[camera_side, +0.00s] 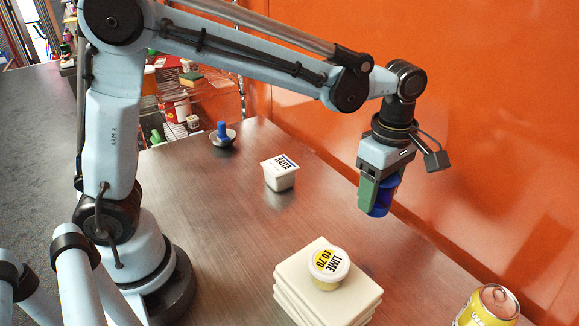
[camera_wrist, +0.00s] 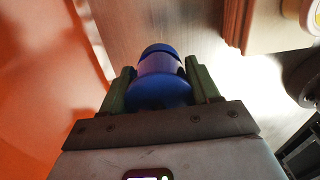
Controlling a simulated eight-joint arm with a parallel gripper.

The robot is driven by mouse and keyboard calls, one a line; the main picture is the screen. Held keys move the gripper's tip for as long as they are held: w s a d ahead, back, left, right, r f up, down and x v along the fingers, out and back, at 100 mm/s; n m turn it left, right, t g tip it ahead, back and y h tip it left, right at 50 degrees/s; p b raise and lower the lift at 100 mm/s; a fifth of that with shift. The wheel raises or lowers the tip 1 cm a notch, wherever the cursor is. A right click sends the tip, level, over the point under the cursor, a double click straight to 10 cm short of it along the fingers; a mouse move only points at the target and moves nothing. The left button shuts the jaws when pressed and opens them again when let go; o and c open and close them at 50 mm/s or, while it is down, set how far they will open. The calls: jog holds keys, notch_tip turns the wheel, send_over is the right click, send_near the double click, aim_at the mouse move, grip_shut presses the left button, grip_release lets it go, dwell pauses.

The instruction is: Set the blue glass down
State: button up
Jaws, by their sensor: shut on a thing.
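The blue glass (camera_side: 383,200) is between the green fingers of my gripper (camera_side: 378,196), which is shut on it. In the side view the glass hangs down from the gripper, slightly tilted, and appears to be above the metal counter (camera_side: 225,230), near the orange wall. In the wrist view the glass (camera_wrist: 160,80) sits between both fingers of my gripper (camera_wrist: 160,85), one on each side. The fingers hide part of the glass in the side view.
A stack of cream tiles (camera_side: 295,290) bears a lime tub (camera_side: 327,265). A yellow can (camera_side: 490,308) stands at front right. A white raita tub (camera_side: 279,173) and a small dish with a blue-topped item (camera_side: 222,134) stand farther back. The orange wall (camera_side: 470,120) is close to my gripper.

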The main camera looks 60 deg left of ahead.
jog(key=s+a+n, duration=0.3)
jog(key=a+n, duration=0.2)
jog(key=a, duration=0.4)
jog(key=s+a+n, duration=0.4)
jog(key=a+n, duration=0.2)
jog(key=a, duration=0.3)
jog(key=s+a+r+n, duration=0.1)
jog(key=s+a+n, duration=0.3)
jog(key=a, duration=0.5)
jog(key=shift+s+n, duration=0.2)
jog(key=shift+n, duration=0.9)
jog(key=s+a+f, duration=0.1)
jog(key=a+f, duration=0.1)
jog(key=a, duration=0.1)
jog(key=a+f, duration=0.2)
jog(key=a, duration=0.2)
jog(key=s+a+f, duration=0.1)
jog(key=a+f, duration=0.2)
jog(key=a, duration=0.1)
jog(key=shift+s+a, duration=0.15)
jog(key=shift+s, duration=0.2)
jog(key=shift+f, duration=1.95)
jog(key=shift+f, duration=0.15)
jog(key=o, duration=1.2)
jog(key=shift+o, duration=0.2)
